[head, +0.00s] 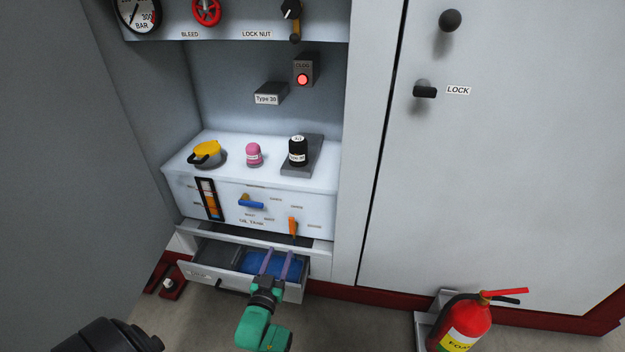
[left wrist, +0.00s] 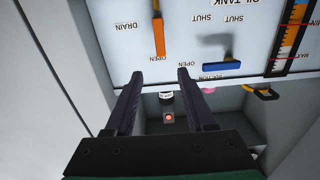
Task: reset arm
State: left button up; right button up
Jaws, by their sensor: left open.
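My left gripper (head: 278,258) is open, with its two fingers apart over the open drawer (head: 200,272) below the oil tank. Nothing shows between the fingers. In the left wrist view the open left gripper (left wrist: 160,76) faces the tank front, which appears upside down. The orange lever (left wrist: 159,35) and the blue lever (left wrist: 222,65) lie beyond the fingertips there. In the head view the orange lever (head: 292,227) and the blue lever (head: 251,203) are on the tank front above the gripper. My right gripper is not in view.
A blue item (head: 258,262) lies in the drawer, partly behind the fingers. A red fire extinguisher (head: 465,322) stands at lower right. Cabinet walls flank the recess.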

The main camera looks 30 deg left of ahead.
pick_arm(q)
jog(key=s+d+f+m+g+h, duration=0.1)
jog(key=s+d+m+g+h, duration=0.4)
jog(key=d, duration=0.8)
jog(key=s+d+f+m+g+h, duration=0.1)
jog(key=s+d+g+h, duration=0.3)
jog(key=s+d+h, duration=0.7)
jog(key=s+a+r+g+y+p, duration=0.2)
jog(key=s+a+g+y+p, duration=0.5)
jog(key=p, duration=2.7)
jog(key=s+a+y, duration=0.3)
jog(key=s+a, duration=0.5)
jog(key=s, duration=0.3)
jog(key=shift+s, duration=0.15)
jog(key=shift+c, duration=0.3)
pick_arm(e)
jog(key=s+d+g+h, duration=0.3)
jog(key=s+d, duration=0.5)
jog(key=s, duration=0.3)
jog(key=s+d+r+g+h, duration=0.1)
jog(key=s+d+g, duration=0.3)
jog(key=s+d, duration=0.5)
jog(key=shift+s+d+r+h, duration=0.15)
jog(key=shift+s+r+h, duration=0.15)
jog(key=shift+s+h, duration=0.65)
